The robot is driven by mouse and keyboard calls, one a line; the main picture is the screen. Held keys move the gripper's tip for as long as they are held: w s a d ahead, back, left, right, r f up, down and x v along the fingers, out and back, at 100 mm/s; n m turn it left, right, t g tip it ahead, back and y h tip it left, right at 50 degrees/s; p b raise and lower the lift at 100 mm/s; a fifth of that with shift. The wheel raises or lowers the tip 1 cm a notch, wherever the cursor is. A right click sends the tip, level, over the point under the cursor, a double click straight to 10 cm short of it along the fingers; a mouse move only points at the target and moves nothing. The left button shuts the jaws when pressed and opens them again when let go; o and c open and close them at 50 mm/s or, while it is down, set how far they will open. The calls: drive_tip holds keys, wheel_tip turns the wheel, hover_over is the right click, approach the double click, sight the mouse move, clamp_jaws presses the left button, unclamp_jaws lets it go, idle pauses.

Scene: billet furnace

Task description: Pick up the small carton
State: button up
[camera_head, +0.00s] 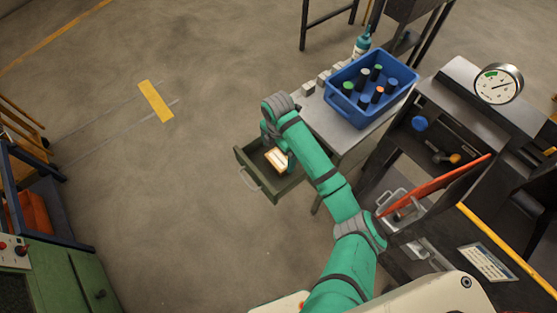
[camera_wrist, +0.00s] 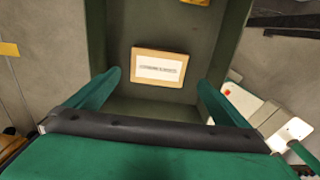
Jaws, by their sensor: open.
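The small carton (camera_wrist: 158,67), tan with a white printed label, lies flat in an open green drawer (camera_wrist: 191,12). In the head view the carton (camera_head: 277,160) shows inside the drawer (camera_head: 290,184), partly beside my wrist. My gripper (camera_wrist: 160,85) is open above the drawer, its two green fingers standing apart to the left and right of the carton in the wrist view. The fingers do not appear to touch the carton; the height gap cannot be told.
A work table (camera_head: 330,122) above the drawer holds a blue crate (camera_head: 349,112) with several bottles and a teal spray bottle (camera_head: 362,42). A dark furnace bench with a gauge (camera_head: 498,84) stands right. The floor left of the drawer is clear.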

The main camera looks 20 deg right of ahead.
sight(279, 159)
drive_tip(key=shift+w+d+f, duration=0.1)
drive_tip(key=shift+f, duration=0.9)
drive_tip(key=shift+w+d+f, duration=0.1)
drive_tip(key=shift+w+f, duration=0.05)
drive_tip(key=shift+f, duration=0.85)
drive_tip(key=shift+w+d+f, duration=0.1)
drive_tip(key=shift+f, duration=0.9)
drive_tip(key=c, duration=1.4)
drive_tip(key=shift+r, duration=0.15)
